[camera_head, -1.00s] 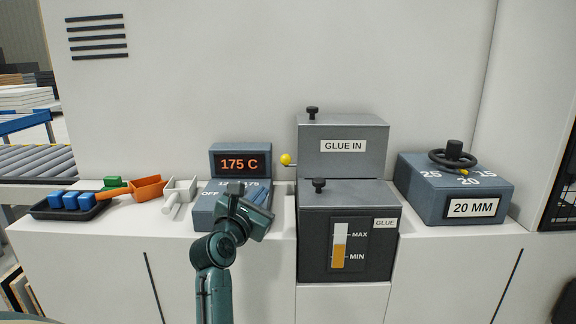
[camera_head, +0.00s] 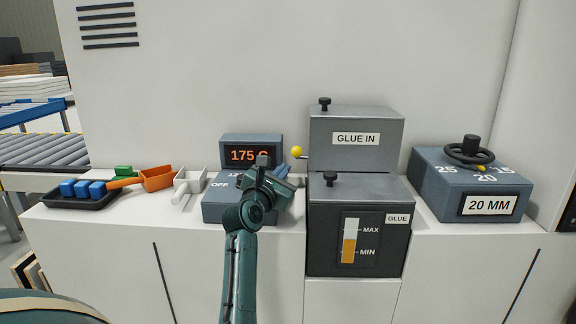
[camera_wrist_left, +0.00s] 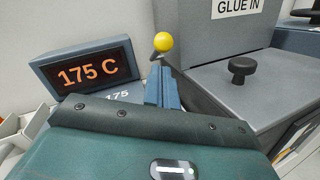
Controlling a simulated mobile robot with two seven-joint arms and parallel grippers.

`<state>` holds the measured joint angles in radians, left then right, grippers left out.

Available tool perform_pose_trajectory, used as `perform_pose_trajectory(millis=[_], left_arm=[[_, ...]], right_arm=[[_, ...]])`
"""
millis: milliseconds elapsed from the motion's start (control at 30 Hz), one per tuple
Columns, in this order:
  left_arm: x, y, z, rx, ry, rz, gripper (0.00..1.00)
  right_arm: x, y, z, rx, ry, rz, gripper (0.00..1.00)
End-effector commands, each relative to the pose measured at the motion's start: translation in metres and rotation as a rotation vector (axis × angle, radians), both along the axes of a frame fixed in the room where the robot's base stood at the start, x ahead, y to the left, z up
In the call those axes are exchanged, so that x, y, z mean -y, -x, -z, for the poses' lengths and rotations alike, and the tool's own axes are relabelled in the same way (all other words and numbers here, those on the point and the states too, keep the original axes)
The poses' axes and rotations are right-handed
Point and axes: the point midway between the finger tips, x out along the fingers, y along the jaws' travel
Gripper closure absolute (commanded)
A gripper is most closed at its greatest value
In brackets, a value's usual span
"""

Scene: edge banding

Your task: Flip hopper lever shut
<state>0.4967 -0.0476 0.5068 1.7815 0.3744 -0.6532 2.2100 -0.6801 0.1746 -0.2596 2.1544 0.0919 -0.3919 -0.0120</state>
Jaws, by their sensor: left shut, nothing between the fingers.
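The hopper lever shows as a yellow ball knob (camera_head: 296,152) on a short rod at the left side of the grey GLUE IN hopper box (camera_head: 385,125). The knob also shows in the left wrist view (camera_wrist_left: 162,42), just beyond my fingers. My left gripper (camera_head: 282,172) is shut and empty, a little below and left of the knob in the head view. In the wrist view its blue-grey fingers (camera_wrist_left: 160,88) point toward the knob; I cannot tell whether they touch it. My right gripper is not in view.
The 175 C display (camera_head: 250,153) and its control box stand behind and below my left gripper. The dark glue tank (camera_head: 325,235) has a black knob (camera_head: 330,178) on top. A 20 MM dial box (camera_head: 430,190) is at right. Scoops and a tray (camera_head: 95,202) lie left.

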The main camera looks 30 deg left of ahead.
Motion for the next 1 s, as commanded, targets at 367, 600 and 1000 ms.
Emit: perform_pose_trajectory(millis=[367,600,1000], left_arm=[[-0.009,-0.037,-0.003,0.000,0.000,-0.001,1.00],[-0.009,-0.038,-0.003,-0.001,0.000,-0.001,1.00],[-0.009,-0.053,-0.016,0.001,0.003,0.000,1.00]], right_arm=[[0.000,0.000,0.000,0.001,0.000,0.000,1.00],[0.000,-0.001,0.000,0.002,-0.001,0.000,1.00],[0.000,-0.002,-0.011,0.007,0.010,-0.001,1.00]])
